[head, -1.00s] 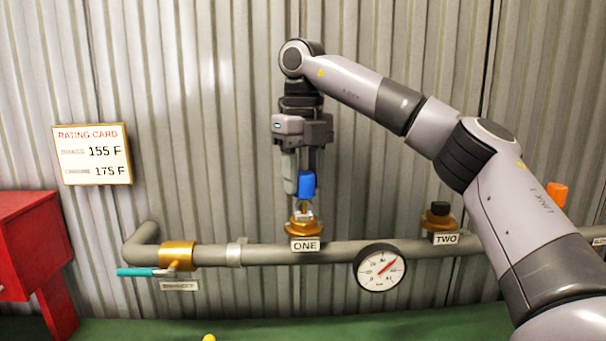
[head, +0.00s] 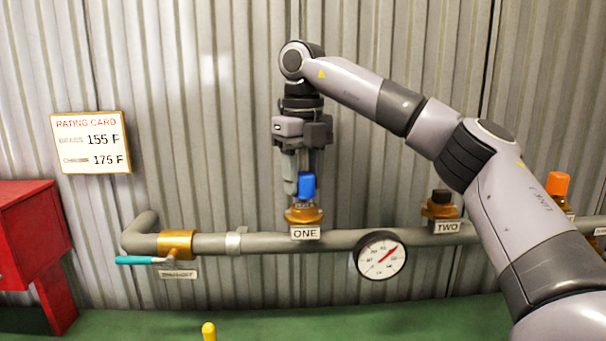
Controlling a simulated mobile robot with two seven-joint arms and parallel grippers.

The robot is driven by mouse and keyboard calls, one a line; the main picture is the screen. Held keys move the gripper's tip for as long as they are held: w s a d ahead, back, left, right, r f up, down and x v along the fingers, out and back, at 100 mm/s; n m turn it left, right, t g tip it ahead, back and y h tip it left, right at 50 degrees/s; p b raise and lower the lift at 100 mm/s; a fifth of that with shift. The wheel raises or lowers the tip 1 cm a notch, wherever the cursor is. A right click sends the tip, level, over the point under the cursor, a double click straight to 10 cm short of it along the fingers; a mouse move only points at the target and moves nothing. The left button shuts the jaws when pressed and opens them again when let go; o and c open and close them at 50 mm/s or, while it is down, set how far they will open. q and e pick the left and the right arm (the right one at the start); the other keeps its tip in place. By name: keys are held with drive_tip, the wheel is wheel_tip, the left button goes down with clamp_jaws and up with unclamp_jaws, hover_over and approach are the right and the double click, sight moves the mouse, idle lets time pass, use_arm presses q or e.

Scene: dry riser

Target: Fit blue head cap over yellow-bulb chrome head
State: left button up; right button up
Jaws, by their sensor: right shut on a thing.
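A blue head cap (head: 307,187) is held upright at the tips of my right gripper (head: 298,184), which points straight down and is shut on it. The cap is directly above the brass fitting (head: 304,215) at the tag ONE. A small greyish part of the head (head: 305,204) shows between the cap's lower rim and the fitting. The upper part of that head and any yellow bulb are hidden; how deep the cap sits over it I cannot tell. My left gripper is not in view.
A grey pipe (head: 335,240) runs along the wall with a gauge (head: 381,255), a teal-handled valve (head: 135,260) and the fitting TWO (head: 440,208). An orange cap (head: 557,184) is at right. A red box (head: 25,235) is at left. A yellow piece (head: 208,331) is at the green surface.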

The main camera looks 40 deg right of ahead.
drive_tip(key=shift+f+b, duration=0.3)
drive_tip(key=shift+f, duration=0.3)
drive_tip(key=o, duration=1.1)
drive_tip(key=shift+r, duration=0.1)
wheel_tip(320, 180, up, 7)
drive_tip(key=p, duration=0.3)
